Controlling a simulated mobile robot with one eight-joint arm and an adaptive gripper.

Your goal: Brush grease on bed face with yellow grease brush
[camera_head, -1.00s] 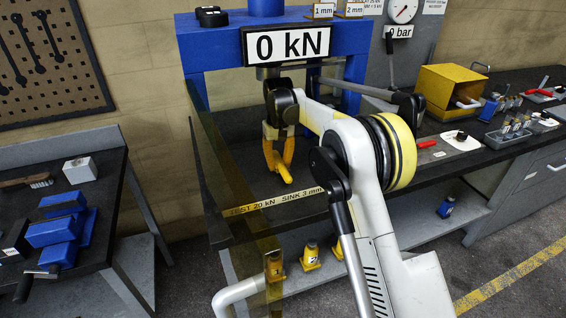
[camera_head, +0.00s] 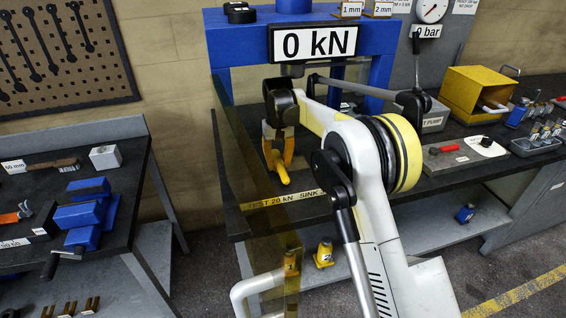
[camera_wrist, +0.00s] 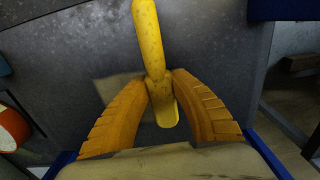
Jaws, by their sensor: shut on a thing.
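My gripper (camera_head: 277,152) has orange fingers and is shut on the yellow grease brush (camera_head: 283,174). In the head view it hangs in front of the blue press, below the 0 kN sign, with the brush pointing down. In the wrist view, my gripper (camera_wrist: 158,82) closes from both sides on the long yellow brush (camera_wrist: 150,40). The bristles cannot be made out. A speckled dark grey surface lies behind the brush there. I cannot tell which surface is the bed face, nor whether the brush touches anything.
The blue press frame (camera_head: 234,45) stands behind my gripper, with a tinted see-through panel (camera_head: 240,170) on its left. A yellow box (camera_head: 470,90) and small parts are on the right bench. Floor shows between the benches.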

